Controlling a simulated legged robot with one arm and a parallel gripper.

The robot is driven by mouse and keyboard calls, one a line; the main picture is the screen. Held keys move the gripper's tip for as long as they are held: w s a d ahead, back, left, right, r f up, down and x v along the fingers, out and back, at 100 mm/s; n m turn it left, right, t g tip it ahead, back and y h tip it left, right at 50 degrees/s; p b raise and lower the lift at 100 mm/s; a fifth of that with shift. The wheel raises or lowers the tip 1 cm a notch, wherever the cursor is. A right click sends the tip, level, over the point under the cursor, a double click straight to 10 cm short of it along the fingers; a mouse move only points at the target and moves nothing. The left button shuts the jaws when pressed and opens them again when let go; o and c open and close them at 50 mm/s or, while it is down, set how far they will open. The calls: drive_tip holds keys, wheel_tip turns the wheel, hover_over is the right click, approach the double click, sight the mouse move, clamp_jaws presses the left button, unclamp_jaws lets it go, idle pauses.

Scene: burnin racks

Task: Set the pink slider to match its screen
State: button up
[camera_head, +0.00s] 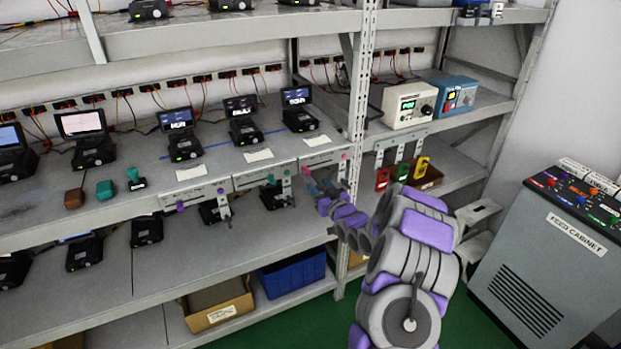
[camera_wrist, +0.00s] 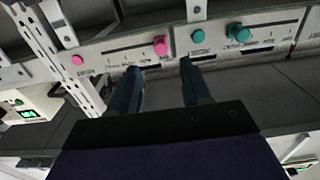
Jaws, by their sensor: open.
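The pink slider's panel (camera_head: 324,159) is a pale strip on the shelf's front edge. In the wrist view its larger pink knob (camera_wrist: 160,46) sits at the right end of a dark slot, and a round pink piece (camera_wrist: 78,61) is at the left. In the head view the larger knob (camera_head: 305,170) is at the left end. My gripper (camera_wrist: 160,76) is open and empty below the panel, its two dark fingers apart and the larger knob just beyond the gap between them. The nearest small screen (camera_head: 296,96) on the shelf above is lit, its text too small to read.
A teal-knobbed panel (camera_head: 262,177) adjoins the pink one, and a purple-knobbed panel (camera_head: 190,194) lies further left. A rack upright (camera_head: 355,110) stands just right of the pink panel. Red, green and yellow handles (camera_head: 403,172) hang beyond it. A fixed cabinet (camera_head: 545,265) stands at right.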

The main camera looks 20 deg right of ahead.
sight(309, 173)
drive_tip(key=shift+w+a+b, duration=0.1)
drive_tip(key=shift+w+b, duration=0.4)
drive_tip(key=shift+w, duration=3.05)
clamp_jaws()
